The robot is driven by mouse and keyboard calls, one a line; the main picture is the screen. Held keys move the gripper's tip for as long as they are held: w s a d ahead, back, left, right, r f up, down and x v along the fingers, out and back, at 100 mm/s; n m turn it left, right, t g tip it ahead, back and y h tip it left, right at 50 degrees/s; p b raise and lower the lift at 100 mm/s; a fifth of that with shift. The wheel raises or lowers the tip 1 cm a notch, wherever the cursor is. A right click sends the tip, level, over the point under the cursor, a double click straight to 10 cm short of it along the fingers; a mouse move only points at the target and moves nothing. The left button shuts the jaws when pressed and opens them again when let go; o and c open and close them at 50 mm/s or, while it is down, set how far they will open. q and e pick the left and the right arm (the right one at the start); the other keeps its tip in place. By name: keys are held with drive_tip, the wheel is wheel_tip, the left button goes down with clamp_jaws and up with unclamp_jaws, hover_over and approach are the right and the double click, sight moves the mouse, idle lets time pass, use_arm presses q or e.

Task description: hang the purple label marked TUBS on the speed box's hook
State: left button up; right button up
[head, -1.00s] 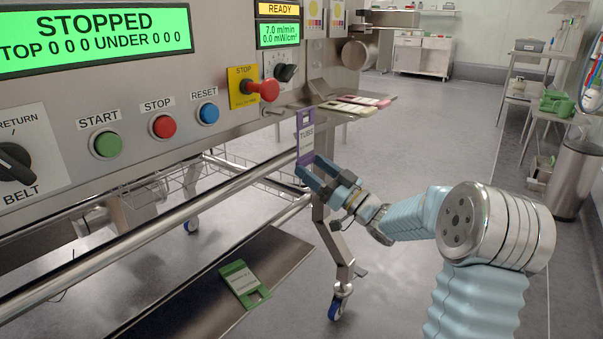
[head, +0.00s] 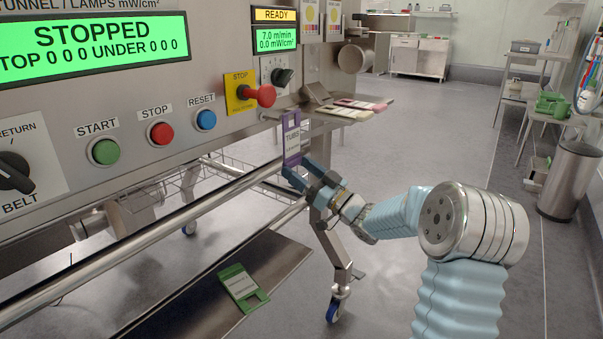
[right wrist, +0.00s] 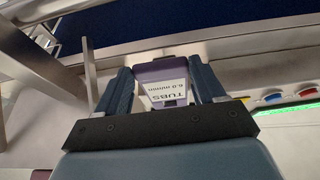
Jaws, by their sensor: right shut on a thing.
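The purple label marked TUBS (head: 292,142) stands upright just in front of the panel's lower right edge, its slotted purple end up. My right gripper (head: 306,172) is shut on its lower end; the label also shows between the fingers in the right wrist view (right wrist: 163,73). The speed box (head: 279,74) carries a black knob and a speed readout above. A thin metal hook (head: 270,116) sticks out below it, its tip close to the label's upper left edge. I cannot tell whether the hook passes through the slot. My left gripper is not in view.
A red stop knob (head: 261,96) juts out left of the speed box. Several pale and pink labels lie on a small shelf (head: 330,122) to the right. A green label (head: 242,287) lies on the lower dark plate. A steel rail (head: 130,245) runs below the panel.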

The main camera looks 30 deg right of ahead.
idle(0.3)
drive_tip(key=shift+w+a, duration=0.35)
drive_tip(key=shift+w, duration=0.5)
drive_tip(key=shift+w+a, duration=0.3)
drive_tip(key=shift+w, duration=0.55)
drive_tip(key=shift+w+a, duration=0.35)
drive_tip(key=shift+w, duration=0.5)
drive_tip(key=shift+b, duration=0.5)
drive_tip(key=shift+f+b, duration=0.9)
drive_tip(key=o, duration=1.6)
